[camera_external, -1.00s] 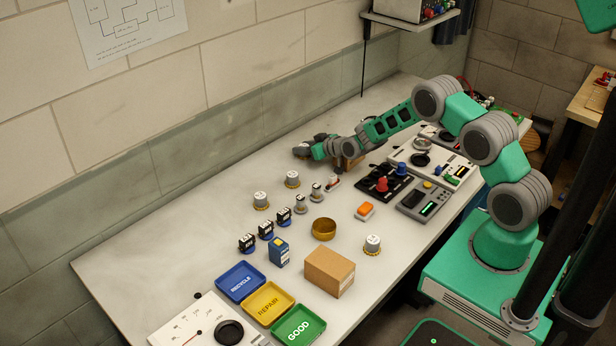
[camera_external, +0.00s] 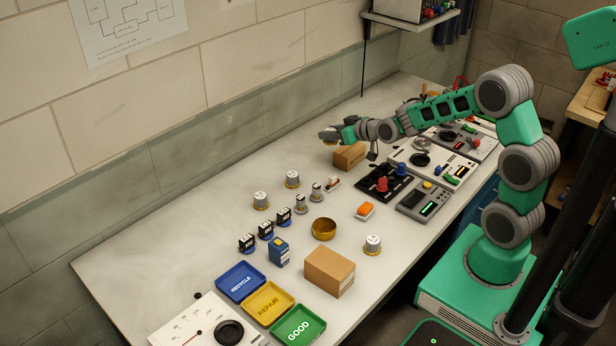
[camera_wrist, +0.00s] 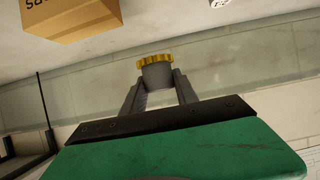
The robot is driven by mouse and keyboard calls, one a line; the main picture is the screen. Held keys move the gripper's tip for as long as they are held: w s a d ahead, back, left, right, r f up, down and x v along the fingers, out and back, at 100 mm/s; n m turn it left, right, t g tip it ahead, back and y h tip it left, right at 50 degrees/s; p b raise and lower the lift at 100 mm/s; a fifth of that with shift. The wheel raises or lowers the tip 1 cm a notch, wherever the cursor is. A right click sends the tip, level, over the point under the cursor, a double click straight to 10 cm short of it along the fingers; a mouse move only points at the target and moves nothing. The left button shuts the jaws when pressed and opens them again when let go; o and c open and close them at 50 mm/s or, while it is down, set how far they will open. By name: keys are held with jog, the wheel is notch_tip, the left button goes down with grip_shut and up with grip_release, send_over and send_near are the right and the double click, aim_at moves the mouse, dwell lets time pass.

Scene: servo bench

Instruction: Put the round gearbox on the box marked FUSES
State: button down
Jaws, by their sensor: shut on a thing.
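My gripper (camera_external: 334,136) is shut on a round gearbox, a grey cylinder with a yellow toothed rim. The gearbox (camera_wrist: 157,76) sits between both fingers in the wrist view. In the external view it shows small at the gripper's tip (camera_external: 327,134), beside and above a cardboard box (camera_external: 350,157) at the back of the bench. A cardboard box with partly cut-off lettering (camera_wrist: 70,18) is at the top left of the wrist view. A second cardboard box (camera_external: 330,272) stands near the front edge. I cannot read FUSES on either box.
Similar round grey parts with yellow rims (camera_external: 261,201) stand mid-bench, with several small black and blue parts. A brass ring (camera_external: 324,229), a blue box (camera_external: 279,252) and coloured trays (camera_external: 240,281) are nearer. Instruments (camera_external: 425,201) line the right side. The back-left bench is clear.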

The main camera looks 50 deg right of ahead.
jog(key=shift+s+r, duration=0.3)
jog(key=shift+s, duration=0.3)
jog(key=s+d+r+m+h+p, duration=0.1)
jog(key=s+d+r, duration=0.25)
jog(key=r, duration=0.25)
jog(key=s+d+r+m+h+p, duration=0.1)
jog(key=s+d+r+p, duration=0.1)
jog(key=d+r, duration=0.4)
jog(key=s+a+f+n+g+y, duration=0.1)
jog(key=s+a+f+n+y, duration=0.15)
jog(key=s+a, duration=0.5)
jog(key=s+a+f+n+g+y, duration=0.1)
jog(key=s+a+n+y, duration=0.35)
jog(key=a, duration=0.65)
jog(key=s+a+f+n+g+y, duration=0.1)
jog(key=s+a+n+y, duration=0.2)
jog(key=s+a, duration=0.45)
jog(key=s+a+n+g+y, duration=0.5)
jog(key=s+a+n+g, duration=0.4)
jog(key=s, duration=0.5)
jog(key=b, duration=0.8)
send_over(330, 262)
notch_tip(330, 262, down, 10)
jog(key=shift+r, duration=0.1)
notch_tip(330, 262, down, 3)
jog(key=shift+r, duration=0.2)
jog(key=shift+f, duration=0.35)
jog(key=c, duration=0.9)
grip_release()
jog(key=shift+c, duration=0.2)
